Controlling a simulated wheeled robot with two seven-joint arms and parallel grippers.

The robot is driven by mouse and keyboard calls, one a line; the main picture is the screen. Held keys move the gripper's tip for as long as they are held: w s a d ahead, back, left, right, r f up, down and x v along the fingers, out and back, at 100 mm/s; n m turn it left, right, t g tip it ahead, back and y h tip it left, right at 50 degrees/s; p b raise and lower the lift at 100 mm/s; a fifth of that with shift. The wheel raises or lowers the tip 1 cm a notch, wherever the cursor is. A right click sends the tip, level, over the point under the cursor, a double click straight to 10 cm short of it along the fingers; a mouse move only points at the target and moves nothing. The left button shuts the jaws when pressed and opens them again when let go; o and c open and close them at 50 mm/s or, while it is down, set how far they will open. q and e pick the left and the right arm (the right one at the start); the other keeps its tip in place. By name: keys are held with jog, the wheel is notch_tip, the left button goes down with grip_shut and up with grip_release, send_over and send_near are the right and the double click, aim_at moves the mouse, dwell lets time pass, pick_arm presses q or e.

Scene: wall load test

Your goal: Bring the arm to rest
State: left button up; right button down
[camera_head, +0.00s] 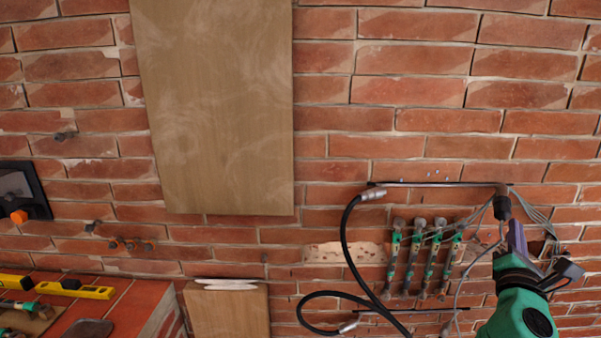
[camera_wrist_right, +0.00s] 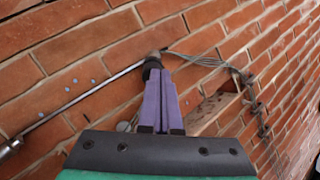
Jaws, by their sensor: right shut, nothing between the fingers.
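My right arm comes in at the lower right of the head view. Its right gripper (camera_head: 515,236) has purple fingers that point up along the brick wall. In the right wrist view the two fingers (camera_wrist_right: 160,85) lie together, shut and empty. The black end (camera_head: 503,207) of a bent metal rod (camera_head: 440,185) is just beyond the fingertips; I cannot tell whether they touch. My left gripper is not in view.
A wooden board (camera_head: 220,110) stands against the brick wall (camera_head: 430,90). Several green-handled hammers (camera_head: 415,250) hang left of my right gripper, near a black hose (camera_head: 347,235). Grey cables (camera_head: 535,217) hang close on the right. A brick ledge (camera_head: 125,305) holds yellow levels (camera_head: 75,289).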

jog(key=s+a+f+m+g+y, duration=0.4)
jog(key=f+m, duration=0.3)
jog(key=f, duration=0.4)
jog(key=s+a+f+m+g+y, duration=0.1)
jog(key=s+a+f+m+g, duration=0.35)
jog(key=f, duration=0.75)
jog(key=s+a+f+m+g+y, duration=0.5)
jog(key=s+a+f+m+y, duration=0.35)
jog(key=s+a, duration=0.55)
notch_tip(320, 180, down, 23)
jog(key=s+d+g+h, duration=0.1)
jog(key=s+d+h, duration=0.1)
jog(key=s+d+f+g, duration=0.1)
jog(key=s+d+f, duration=0.2)
jog(key=s+f, duration=1.3)
jog(key=shift+s+f+g, duration=0.15)
jog(key=shift+s+g, duration=0.2)
jog(key=shift+s, duration=0.5)
